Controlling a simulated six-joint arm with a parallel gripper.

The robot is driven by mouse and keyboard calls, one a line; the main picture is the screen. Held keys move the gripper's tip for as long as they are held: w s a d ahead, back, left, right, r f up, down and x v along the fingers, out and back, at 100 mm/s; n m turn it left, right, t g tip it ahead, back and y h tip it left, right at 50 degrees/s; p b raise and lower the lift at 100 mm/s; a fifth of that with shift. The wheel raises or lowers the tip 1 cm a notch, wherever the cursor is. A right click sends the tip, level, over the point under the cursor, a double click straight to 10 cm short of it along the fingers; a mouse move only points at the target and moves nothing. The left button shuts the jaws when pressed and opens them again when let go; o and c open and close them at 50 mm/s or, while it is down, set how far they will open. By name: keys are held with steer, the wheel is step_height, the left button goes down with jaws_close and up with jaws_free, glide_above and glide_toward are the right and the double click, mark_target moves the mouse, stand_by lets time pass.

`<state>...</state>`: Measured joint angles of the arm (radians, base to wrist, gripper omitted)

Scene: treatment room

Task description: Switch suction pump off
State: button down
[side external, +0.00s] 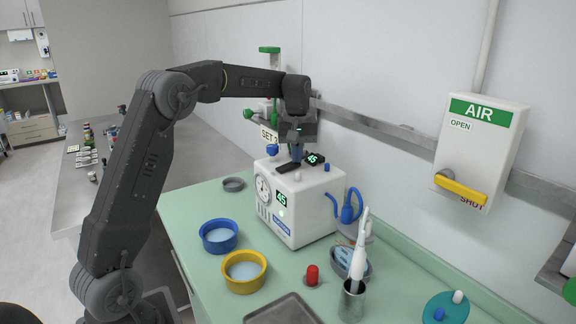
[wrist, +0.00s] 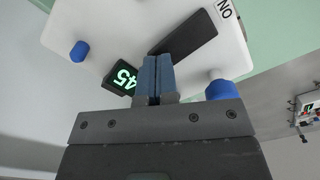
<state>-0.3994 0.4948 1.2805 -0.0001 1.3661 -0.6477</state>
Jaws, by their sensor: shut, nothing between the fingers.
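The suction pump (side external: 306,207) is a white box on the green counter, with a round dial, a lit green "45" and a lit green lamp on its front. On its top is a long black switch (side external: 287,168), also seen in the wrist view (wrist: 188,35), with "ON" printed by its far end. A small black display (wrist: 122,78) reading "45" sits beside it. My gripper (side external: 297,157) is shut and empty over the pump top. In the wrist view its fingertips (wrist: 157,58) are at the switch's near end; I cannot tell whether they touch.
Blue knobs (wrist: 79,51) stand on the pump's top corners, and blue tubing (side external: 348,208) is at its right. Blue (side external: 219,236) and yellow (side external: 244,272) bowls stand in front. A red knob (side external: 312,275) and a metal cup (side external: 352,300) are nearby. A wall rail (side external: 385,133) runs behind.

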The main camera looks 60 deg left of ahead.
steer(key=shift+f, duration=0.25)
steer(key=shift+r, duration=3.5)
